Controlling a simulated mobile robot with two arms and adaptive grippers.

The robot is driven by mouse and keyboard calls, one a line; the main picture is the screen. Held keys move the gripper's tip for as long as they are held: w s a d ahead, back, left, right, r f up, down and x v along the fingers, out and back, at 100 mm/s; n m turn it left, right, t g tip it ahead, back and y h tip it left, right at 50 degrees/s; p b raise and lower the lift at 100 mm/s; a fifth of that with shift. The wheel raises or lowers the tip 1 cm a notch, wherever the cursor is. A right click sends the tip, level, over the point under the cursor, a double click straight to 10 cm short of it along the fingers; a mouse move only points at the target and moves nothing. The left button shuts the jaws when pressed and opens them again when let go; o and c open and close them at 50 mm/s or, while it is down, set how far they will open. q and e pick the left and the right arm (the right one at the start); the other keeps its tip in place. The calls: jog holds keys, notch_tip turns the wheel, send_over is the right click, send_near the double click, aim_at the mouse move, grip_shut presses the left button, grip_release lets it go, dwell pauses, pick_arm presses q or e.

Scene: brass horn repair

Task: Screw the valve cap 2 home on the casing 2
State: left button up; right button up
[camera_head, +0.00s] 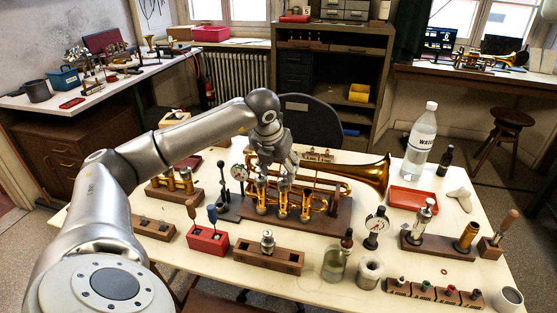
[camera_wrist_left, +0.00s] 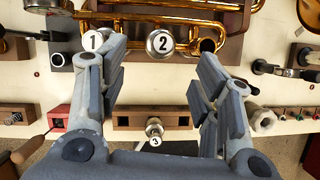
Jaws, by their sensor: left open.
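The brass horn (camera_head: 365,174) lies on a dark wooden stand, with its three upright casings in a row. Valve cap 2 (camera_wrist_left: 162,42) is a silver disc marked 2, and it sits at the top of casing 2 (camera_head: 283,204). How far it is threaded cannot be told. My left gripper (camera_head: 283,168) is over the casings. In the left wrist view its fingers (camera_wrist_left: 160,82) are spread wide and hold nothing, with cap 2 beyond the tips, between them. My right gripper is in neither view.
Cap 1 (camera_wrist_left: 93,40) is close to the left finger, and an open dark casing (camera_wrist_left: 207,45) is close to the right finger. A part marked 3 (camera_wrist_left: 155,128) stands in a wooden block (camera_head: 285,261).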

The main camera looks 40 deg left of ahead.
aim_at(283, 182)
pick_arm(q)
jog(key=x, duration=0.7)
jog(key=shift+f+p, duration=0.25)
jog(key=shift+p, duration=0.1)
jog(key=c, duration=1.2)
jog(key=shift+m, duration=0.6)
jog(key=m+h+b, duration=0.1)
jog(key=m, duration=0.1)
jog(key=shift+m+h, duration=0.3)
jog(key=shift+m, duration=0.1)
jog(key=shift+c, duration=0.2)
jog(key=shift+m, duration=0.6)
jog(key=shift+h, duration=0.3)
jog(key=shift+w+a+m+h, duration=0.15)
jog(key=shift+m+h, duration=0.15)
jog(key=shift+m, duration=0.7)
jog(key=shift+m+h, duration=0.6)
jog(key=shift+m, duration=1)
